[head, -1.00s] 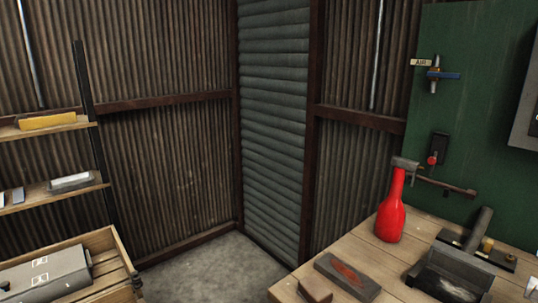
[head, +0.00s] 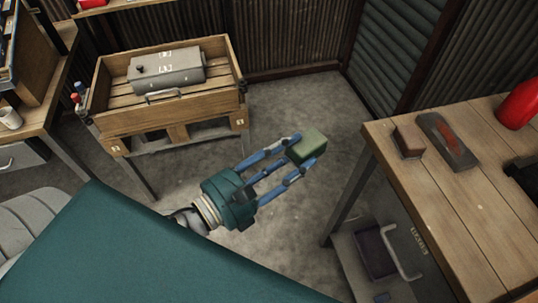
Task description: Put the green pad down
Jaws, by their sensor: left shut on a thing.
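The green pad (head: 309,146) is a small block held at the fingertips of my left gripper (head: 292,158). The gripper's blue fingers are shut on it. It hangs in the air over the grey floor, between the wooden crate and the workbench. My left gripper points up and to the right, with the pad apart from any surface. My right gripper is not in view.
The workbench (head: 455,210) on the right bears a brown block (head: 409,141), a grey tool with a reddish patch (head: 447,141) and a red bottle (head: 520,104). A wooden crate (head: 170,118) holding a grey case (head: 167,68) stands at upper left. A drawer handle (head: 405,254) sticks out below the bench.

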